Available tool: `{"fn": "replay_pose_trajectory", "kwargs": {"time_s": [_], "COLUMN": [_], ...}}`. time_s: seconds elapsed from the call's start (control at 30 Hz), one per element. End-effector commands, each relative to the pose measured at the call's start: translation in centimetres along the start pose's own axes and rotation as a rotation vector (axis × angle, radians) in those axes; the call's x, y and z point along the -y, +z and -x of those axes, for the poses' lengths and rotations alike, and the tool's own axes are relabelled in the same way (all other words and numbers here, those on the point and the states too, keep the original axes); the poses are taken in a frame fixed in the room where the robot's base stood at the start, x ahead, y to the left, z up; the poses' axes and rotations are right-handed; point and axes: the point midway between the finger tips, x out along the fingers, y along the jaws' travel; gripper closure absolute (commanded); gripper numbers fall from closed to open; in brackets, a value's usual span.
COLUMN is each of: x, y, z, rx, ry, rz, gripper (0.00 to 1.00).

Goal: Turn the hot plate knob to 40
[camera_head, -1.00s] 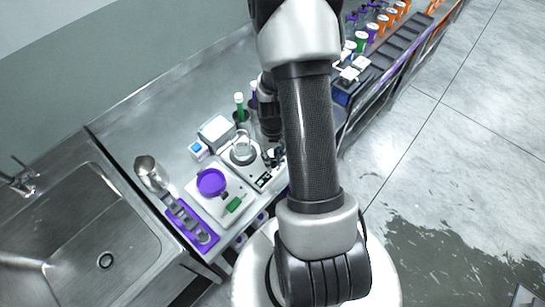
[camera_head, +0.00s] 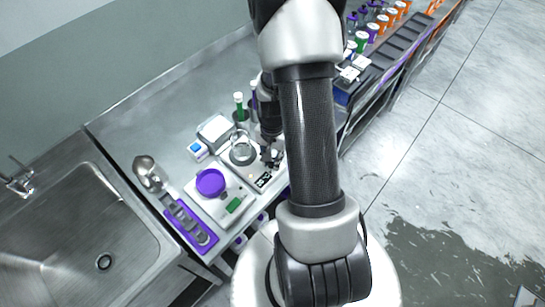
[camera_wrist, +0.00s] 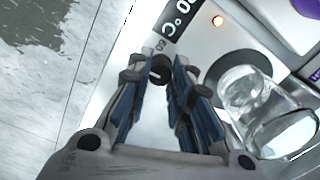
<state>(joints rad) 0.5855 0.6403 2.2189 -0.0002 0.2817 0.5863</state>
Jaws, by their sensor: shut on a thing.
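The hot plate (camera_head: 259,177) is a pale unit with a round grey top and a black display strip on its front. The dark round knob (camera_wrist: 160,72) with a white mark sits beside the display. My gripper (camera_wrist: 161,68) has its blue-padded fingers closed around the knob. In the head view my gripper (camera_head: 268,158) is at the hot plate's right side. A glass beaker (camera_wrist: 258,100) stands on the round plate; it also shows in the head view (camera_head: 242,150).
A balance with a purple dish (camera_head: 210,182) stands left of the hot plate. A purple tray (camera_head: 190,226) with metal tools lies near the sink (camera_head: 75,230). The counter at the back left is clear.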

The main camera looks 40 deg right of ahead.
Motion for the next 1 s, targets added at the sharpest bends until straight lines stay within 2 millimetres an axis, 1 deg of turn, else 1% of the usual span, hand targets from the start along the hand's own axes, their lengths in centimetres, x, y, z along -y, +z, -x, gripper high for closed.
{"fn": "replay_pose_trajectory", "kwargs": {"time_s": [0.23, 0.67, 0.7, 1.0], "x": [-0.07, -0.08, -0.08, -0.03], "y": [0.16, 0.18, 0.18, 0.08], "z": [-0.05, -0.05, -0.05, -0.03], "rx": [0.004, 0.004, 0.004, 0.002], "ry": [0.003, 0.003, 0.003, 0.001], "rz": [-0.053, -0.059, -0.059, -0.059], "gripper": [1.0, 1.0, 0.78, 0.59]}}
